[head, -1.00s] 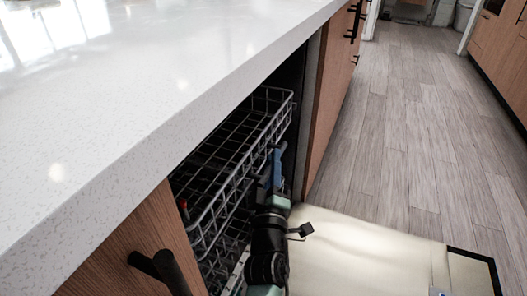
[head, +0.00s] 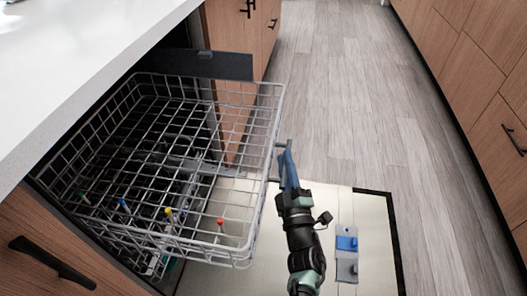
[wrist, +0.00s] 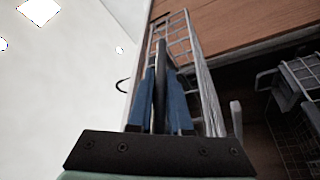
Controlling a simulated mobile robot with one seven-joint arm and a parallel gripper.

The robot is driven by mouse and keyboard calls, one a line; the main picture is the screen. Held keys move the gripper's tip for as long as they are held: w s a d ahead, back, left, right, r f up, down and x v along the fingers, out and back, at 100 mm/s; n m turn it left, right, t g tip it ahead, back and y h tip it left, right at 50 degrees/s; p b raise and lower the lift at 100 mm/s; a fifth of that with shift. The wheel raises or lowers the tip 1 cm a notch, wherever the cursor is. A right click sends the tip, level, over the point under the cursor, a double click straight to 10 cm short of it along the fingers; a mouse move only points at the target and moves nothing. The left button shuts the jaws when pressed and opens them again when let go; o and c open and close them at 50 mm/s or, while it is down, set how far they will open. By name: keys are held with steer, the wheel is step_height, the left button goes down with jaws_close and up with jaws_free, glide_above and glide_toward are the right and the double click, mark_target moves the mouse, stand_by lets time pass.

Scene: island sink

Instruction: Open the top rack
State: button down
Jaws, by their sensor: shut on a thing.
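The top rack (head: 160,240) of the dishwasher is a grey wire basket. In the head view it is out from under the counter, over the lowered door. My gripper (head: 286,152) is at the rack's outer side, on the right in the picture. In the wrist view my gripper (wrist: 158,75) has its two blue fingers on either side of a dark upright bar, beside the wires of the rack (wrist: 208,85). The fingers are shut on this bar, which looks like part of the rack's front handle. The exact contact is partly hidden by the fingers.
The dishwasher door (head: 365,205) lies open and low, with a blue and grey dispenser (head: 346,243) on it. A white countertop (head: 70,60) overhangs the rack's inner end. Several coloured tips show through the wires. Wooden floor (head: 390,110) is clear beyond the door.

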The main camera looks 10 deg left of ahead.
steer(key=shift+s+d+p, duration=0.1)
steer(key=shift+d+p, duration=0.2)
steer(key=shift+d, duration=1.55)
steer(key=c, duration=1.1)
jaws_free()
steer(key=p+v, duration=0.4)
steer(key=v, duration=0.9)
